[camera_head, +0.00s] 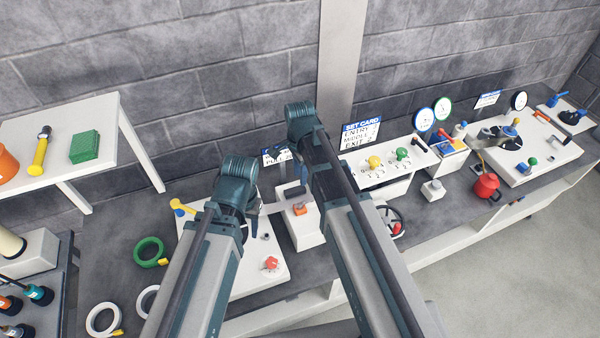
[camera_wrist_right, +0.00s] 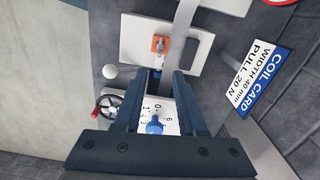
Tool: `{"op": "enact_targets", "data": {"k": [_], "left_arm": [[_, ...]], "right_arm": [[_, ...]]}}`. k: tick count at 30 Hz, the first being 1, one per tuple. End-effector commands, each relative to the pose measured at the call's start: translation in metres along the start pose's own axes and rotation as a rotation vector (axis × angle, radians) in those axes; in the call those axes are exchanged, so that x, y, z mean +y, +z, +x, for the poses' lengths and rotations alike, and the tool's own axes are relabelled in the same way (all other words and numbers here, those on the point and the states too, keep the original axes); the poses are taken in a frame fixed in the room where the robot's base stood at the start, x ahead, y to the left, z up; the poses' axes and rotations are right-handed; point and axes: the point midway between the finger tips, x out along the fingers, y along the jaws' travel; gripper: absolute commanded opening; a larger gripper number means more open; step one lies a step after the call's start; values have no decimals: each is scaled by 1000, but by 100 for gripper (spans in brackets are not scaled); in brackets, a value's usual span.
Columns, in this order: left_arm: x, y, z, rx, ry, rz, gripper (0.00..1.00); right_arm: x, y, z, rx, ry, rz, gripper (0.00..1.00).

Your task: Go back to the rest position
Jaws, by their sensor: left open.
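In the head view my left arm comes in from the lower left and its teal wrist end (camera_head: 236,190) is above the white base plate (camera_head: 255,282) of the feed rack. The left fingertips are mostly hidden by the arm.
An orange clamp (camera_wrist_right: 160,44) on a white block lies beyond the fingers, with a grey strip (camera_wrist_right: 183,30) beside it. A coil card (camera_wrist_right: 262,78) and a handwheel (camera_wrist_right: 108,107) flank the gripper. Green (camera_head: 150,251) and white (camera_head: 103,319) rings lie on the left bench. A red can (camera_head: 486,186) stands right.

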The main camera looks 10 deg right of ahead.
Motion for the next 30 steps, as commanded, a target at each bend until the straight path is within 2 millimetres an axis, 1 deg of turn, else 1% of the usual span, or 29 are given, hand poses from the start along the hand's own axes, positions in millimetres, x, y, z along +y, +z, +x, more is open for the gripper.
{"op": "enact_targets", "data": {"k": [12,14,16,17,20,21,23,24,27,30], "left_arm": [[0,0,2,0,0,0,50],[0,0,6,0,0,0,50],[2,-1,16,0,0,1,50],[2,-1,22,0,0,1,50],[4,-3,48,0,-1,3,50],[5,-4,59,0,-1,4,50],[7,-4,74,1,-1,6,50],[8,-5,83,1,-2,7,50],[9,-6,103,1,-2,9,50],[11,-7,118,1,-3,11,50]], "right_arm": [[0,0,2,0,0,-3,40],[3,3,6,1,1,-27,40],[12,10,16,5,5,-107,40],[17,15,22,7,8,-160,40],[40,34,48,18,22,-409,40],[50,43,59,23,30,-527,40],[65,54,74,28,42,-706,40],[75,61,83,30,51,-822,40],[97,76,103,35,73,-1091,40],[115,87,118,35,92,-1311,40]]}}
